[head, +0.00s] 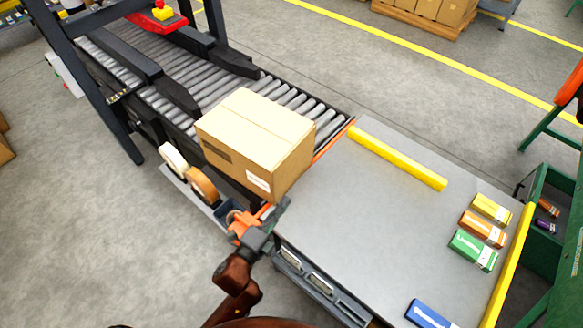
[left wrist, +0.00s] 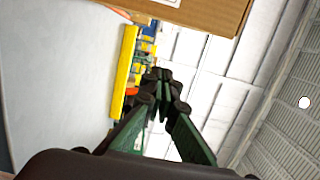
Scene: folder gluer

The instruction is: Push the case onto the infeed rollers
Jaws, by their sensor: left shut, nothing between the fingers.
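A closed brown cardboard case (head: 252,142) with a white label sits on the near end of the infeed rollers (head: 305,104), at the table's left edge. Part of the case also shows along the top of the left wrist view (left wrist: 205,12). My left gripper (head: 279,209) is shut and empty, just below the case's near lower corner. In the left wrist view its fingertips (left wrist: 158,76) are together, with the case beyond and above them. Whether a finger touches the case I cannot tell. My right gripper is not in view.
A grey table (head: 375,215) carries several small coloured boxes at its right and a yellow rail (head: 397,158) at its back. Tape rolls (head: 188,172) hang beside the conveyor. A dark machine frame (head: 95,85) stands over the rollers at left.

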